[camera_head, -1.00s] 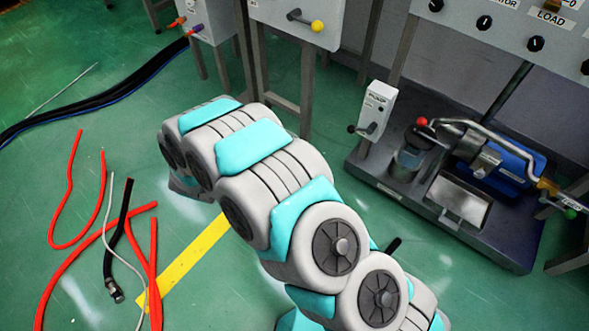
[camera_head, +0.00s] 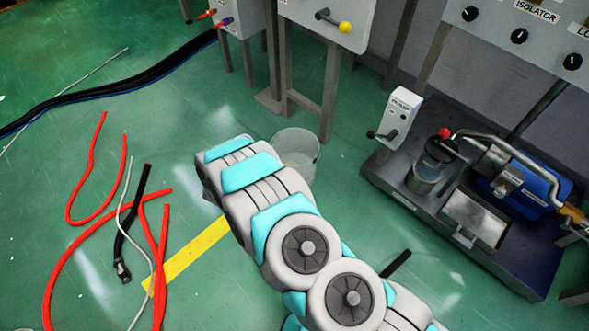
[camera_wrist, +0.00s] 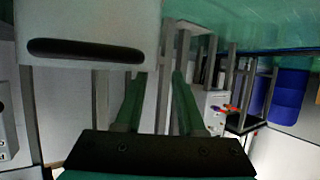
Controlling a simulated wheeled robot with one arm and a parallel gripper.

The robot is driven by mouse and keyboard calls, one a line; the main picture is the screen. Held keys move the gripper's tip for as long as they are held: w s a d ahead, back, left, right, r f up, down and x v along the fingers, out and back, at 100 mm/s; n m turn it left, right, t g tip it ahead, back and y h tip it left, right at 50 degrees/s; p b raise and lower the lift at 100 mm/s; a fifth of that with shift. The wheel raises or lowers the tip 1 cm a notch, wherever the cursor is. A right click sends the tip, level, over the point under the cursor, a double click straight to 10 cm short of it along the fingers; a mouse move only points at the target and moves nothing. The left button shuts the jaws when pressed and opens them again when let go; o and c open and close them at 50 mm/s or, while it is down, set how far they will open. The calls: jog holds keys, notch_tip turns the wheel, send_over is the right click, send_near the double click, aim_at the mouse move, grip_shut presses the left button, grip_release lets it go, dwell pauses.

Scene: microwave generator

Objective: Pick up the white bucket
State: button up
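The white bucket (camera_head: 297,158) stands upright on the green floor in the head view, in front of the legs of the cabinet with the yellow knob. My arm's grey and turquoise links cover its lower left part. My gripper's fingers are hidden behind the arm in the head view. In the wrist view my gripper (camera_wrist: 158,76) shows two dark green fingers, apart, with nothing seen held between them. I cannot make out the bucket in the wrist view.
Red hoses (camera_head: 62,265) and black cables lie on the floor at left. A dark pump bench (camera_head: 500,262) stands at right. The cabinet (camera_head: 352,14) stands behind the bucket. Floor left of the arm is partly clear.

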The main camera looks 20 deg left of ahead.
jog(key=shift+d+x, duration=0.1)
jog(key=shift+x, duration=1.2)
jog(key=shift+d+x, duration=0.15)
jog(key=shift+x, duration=1.15)
jog(key=shift+r, duration=0.1)
jog(key=shift+c, duration=0.3)
grip_shut()
